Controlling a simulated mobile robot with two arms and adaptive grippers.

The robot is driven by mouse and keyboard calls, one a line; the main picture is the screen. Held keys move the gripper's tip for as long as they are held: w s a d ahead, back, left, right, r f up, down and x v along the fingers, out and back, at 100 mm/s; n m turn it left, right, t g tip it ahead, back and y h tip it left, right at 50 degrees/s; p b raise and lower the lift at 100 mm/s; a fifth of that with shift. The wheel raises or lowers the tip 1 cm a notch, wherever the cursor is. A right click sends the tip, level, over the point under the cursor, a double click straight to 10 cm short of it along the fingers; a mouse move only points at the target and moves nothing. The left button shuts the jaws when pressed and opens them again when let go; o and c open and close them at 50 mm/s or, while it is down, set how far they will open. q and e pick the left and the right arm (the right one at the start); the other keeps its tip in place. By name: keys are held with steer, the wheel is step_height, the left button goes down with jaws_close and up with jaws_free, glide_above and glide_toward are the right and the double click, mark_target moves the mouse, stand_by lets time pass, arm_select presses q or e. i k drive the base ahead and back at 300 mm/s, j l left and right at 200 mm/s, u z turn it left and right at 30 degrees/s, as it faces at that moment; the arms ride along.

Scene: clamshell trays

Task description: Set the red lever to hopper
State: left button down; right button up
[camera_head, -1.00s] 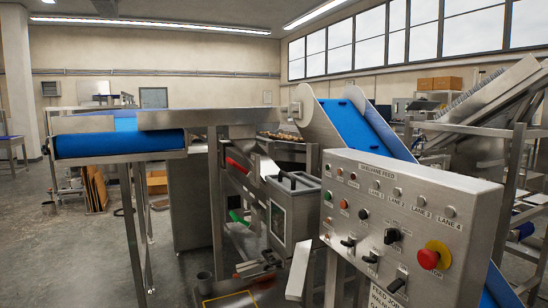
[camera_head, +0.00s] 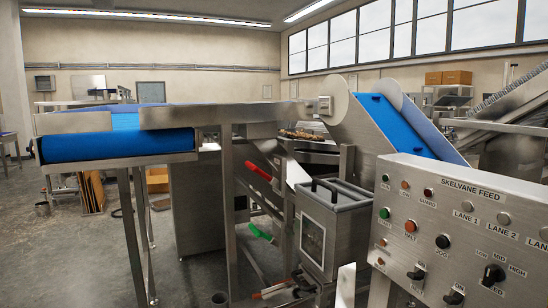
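A red lever handle (camera_head: 258,170) slants down to the right on the machine frame, left of centre and below the conveyor. A green handle (camera_head: 260,232) sits lower on the same frame. Lower still, a red-tipped part (camera_head: 271,292) shows at the bottom edge. No hopper label or position mark is legible near the red lever, so its setting cannot be told. Neither of my grippers is in view.
A control panel (camera_head: 455,178) marked "SKELVANE FEED" fills the lower right. A grey box with a black handle (camera_head: 334,225) stands right of the levers. A blue belt (camera_head: 110,146) extends left on metal legs. Grey floor (camera_head: 70,260) is open at lower left.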

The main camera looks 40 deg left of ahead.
mark_target(272, 180)
steer(key=i+j, duration=0.1)
steer(key=j, duration=0.45)
steer(key=i+j+z, duration=0.15)
steer(key=j, duration=1)
